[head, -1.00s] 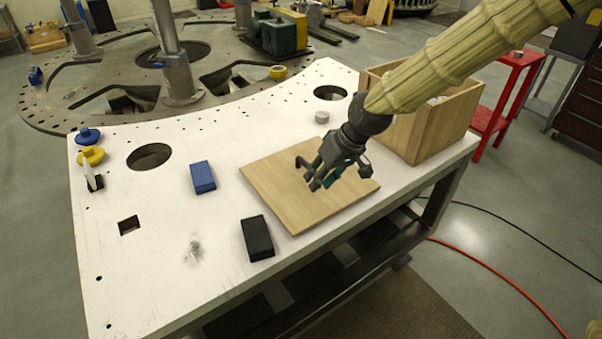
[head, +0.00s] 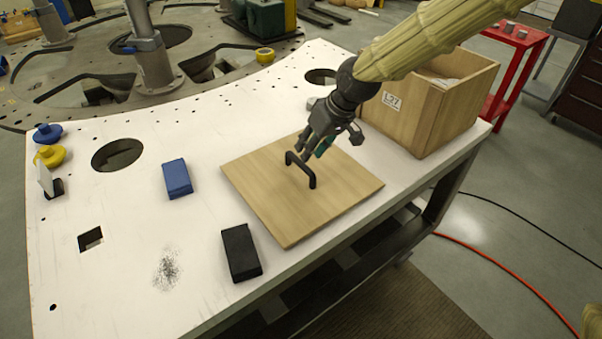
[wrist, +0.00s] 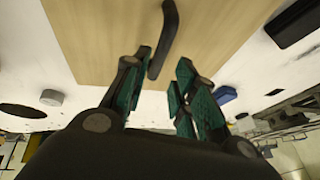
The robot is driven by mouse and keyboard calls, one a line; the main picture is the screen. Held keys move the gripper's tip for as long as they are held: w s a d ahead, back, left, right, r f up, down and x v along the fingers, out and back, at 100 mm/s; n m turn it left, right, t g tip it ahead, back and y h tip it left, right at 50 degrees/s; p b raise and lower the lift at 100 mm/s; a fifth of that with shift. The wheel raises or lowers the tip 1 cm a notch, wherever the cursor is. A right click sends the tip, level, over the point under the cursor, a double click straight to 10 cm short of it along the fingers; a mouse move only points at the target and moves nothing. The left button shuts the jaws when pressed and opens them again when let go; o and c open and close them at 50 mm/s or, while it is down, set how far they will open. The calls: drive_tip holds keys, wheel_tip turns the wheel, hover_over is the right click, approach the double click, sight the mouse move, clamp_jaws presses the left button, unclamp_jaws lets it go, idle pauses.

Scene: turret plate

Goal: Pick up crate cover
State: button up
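The crate cover (head: 270,191) is a flat square wooden board lying on the white table, with a black bar handle (head: 301,170) standing up from its middle. In the wrist view the board (wrist: 90,45) fills the top and the handle (wrist: 163,40) shows above the gap between the fingers. My gripper (head: 312,147) is just behind the handle, above the cover's far part. In the wrist view my gripper (wrist: 160,72) has its green-padded fingers spread apart with nothing clearly between them. Whether a finger touches the handle I cannot tell.
The open wooden crate (head: 415,115), labelled L27, stands at the table's right, under my arm. A blue block (head: 177,179) and a black block (head: 240,253) lie left of the cover. The white table (head: 130,215) has cut-out holes; its left part is mostly clear.

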sight(300, 161)
drive_tip(key=x, duration=0.2)
drive_tip(key=shift+w+a+f, duration=0.15)
drive_tip(key=shift+w+a, duration=0.1)
drive_tip(key=shift+w, duration=0.05)
drive_tip(key=shift+s+f+p, duration=0.15)
drive_tip(key=shift+f+p, duration=0.15)
drive_tip(key=shift+p, duration=0.05)
drive_tip(key=shift+a+f, duration=0.2)
drive_tip(key=shift+f, duration=0.1)
drive_tip(key=shift+p+x, duration=1)
drive_tip(key=shift+x, duration=1.15)
drive_tip(key=shift+d, duration=0.15)
clamp_jaws()
